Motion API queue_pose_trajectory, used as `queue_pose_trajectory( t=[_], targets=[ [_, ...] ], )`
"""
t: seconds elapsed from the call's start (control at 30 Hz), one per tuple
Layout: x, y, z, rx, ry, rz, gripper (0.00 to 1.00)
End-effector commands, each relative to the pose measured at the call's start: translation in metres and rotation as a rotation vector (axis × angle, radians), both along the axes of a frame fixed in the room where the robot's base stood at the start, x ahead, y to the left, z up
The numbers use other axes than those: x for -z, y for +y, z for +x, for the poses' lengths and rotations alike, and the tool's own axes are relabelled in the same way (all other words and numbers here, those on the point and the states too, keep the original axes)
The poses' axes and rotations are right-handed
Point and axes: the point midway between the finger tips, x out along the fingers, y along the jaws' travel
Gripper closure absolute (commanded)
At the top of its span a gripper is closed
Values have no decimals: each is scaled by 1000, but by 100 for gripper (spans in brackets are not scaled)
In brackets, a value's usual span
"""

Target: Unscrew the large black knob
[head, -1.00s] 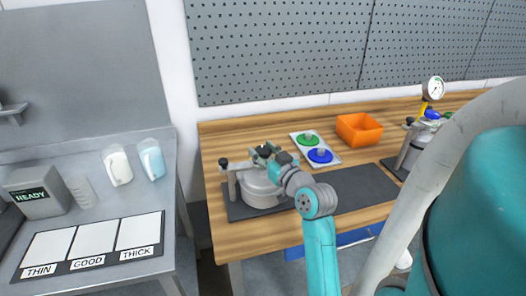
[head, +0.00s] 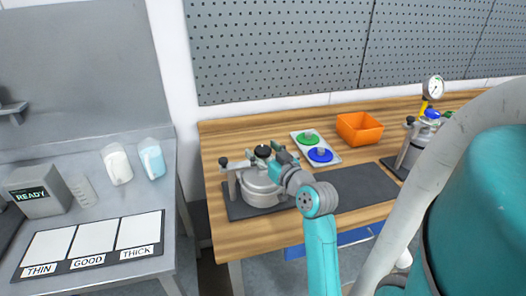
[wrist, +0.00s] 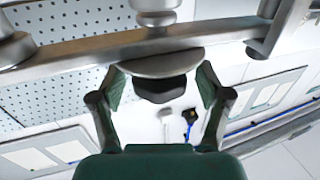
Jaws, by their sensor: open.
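The large black knob (head: 263,150) stands at the middle of a grey crossbar over the squat grey metal pot (head: 262,188). My gripper (head: 263,155) is open, with one finger on each side of the knob. In the wrist view the dark knob (wrist: 165,88) lies between the spread fingers (wrist: 160,100), with gaps seen on both sides. A grey disc (wrist: 155,63) and the crossbar (wrist: 110,46) show beside it. My wrist covers the pot's right side in the head view. The knob's thread is hidden.
A smaller black knob (head: 223,161) tops a post at the bar's left end. A light plate (head: 316,150) with green and blue discs and an orange bin (head: 359,128) stand behind. A gauge-topped vessel (head: 418,140) is at right. The dark mat (head: 360,190) has clear room.

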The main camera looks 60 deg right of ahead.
Motion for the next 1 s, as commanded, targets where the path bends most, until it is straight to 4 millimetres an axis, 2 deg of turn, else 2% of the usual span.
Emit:
queue_pose_trajectory(
  t=[0.17, 0.4, 0.6, 0.73, 1.0],
  targets=[
    [-19, 0, 0, 0, -3, -7, 24],
    [-60, 0, 0, 0, -2, -6, 24],
    [-86, 0, 0, 0, -1, -3, 24],
    [-95, 0, 0, 0, 0, -2, 24],
    [-99, 0, 0, 0, 2, 1, 24]
  ],
)
